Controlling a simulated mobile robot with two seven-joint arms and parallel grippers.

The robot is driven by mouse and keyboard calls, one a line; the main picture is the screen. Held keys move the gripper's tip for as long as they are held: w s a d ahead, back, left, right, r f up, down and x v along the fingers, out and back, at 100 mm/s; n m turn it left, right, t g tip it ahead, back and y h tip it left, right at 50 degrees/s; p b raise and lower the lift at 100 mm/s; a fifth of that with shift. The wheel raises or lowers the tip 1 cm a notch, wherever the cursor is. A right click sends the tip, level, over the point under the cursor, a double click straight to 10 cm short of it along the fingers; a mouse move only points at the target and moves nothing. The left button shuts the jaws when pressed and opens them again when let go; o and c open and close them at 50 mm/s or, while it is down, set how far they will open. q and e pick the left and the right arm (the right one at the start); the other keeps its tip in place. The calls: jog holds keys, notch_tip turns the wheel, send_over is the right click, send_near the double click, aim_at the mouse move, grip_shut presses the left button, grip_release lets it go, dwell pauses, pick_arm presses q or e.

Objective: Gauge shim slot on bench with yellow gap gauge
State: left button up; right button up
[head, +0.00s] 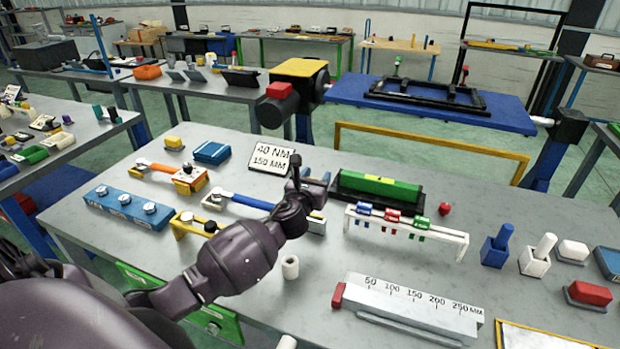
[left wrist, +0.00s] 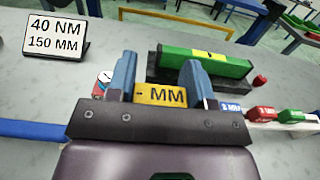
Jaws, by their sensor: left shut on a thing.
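The yellow gap gauge (left wrist: 160,94), marked "MM", is between the two blue fingers of my left gripper (left wrist: 157,82) in the left wrist view. The gripper is shut on it. In the head view my left gripper (head: 301,188) is above the bench (head: 335,270), left of a white rack (head: 440,234). Blue (head: 364,209), red (head: 392,215) and green (head: 420,222) gauges hang in the rack. The gauge's lower part is hidden in the left wrist view. I cannot make out which part is the shim slot. My right gripper is not in view.
A sign (head: 271,159) reading "40 NM 150 MM" and a green level (head: 378,187) in a black holder stand behind the gripper. Torque wrenches (head: 240,201) lie to its left. A grey ruler block (head: 410,303) lies at front right. Bare bench surrounds a small white cylinder (head: 290,267).

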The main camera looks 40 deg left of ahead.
pick_arm(q)
jog(key=shift+w+d, duration=0.1)
jog(key=shift+d, duration=0.1)
notch_tip(320, 180, down, 6)
jog(key=b, duration=0.3)
jog(key=shift+r+b, duration=0.25)
jog(key=shift+b, duration=0.05)
dwell(0.5)
dwell(0.4)
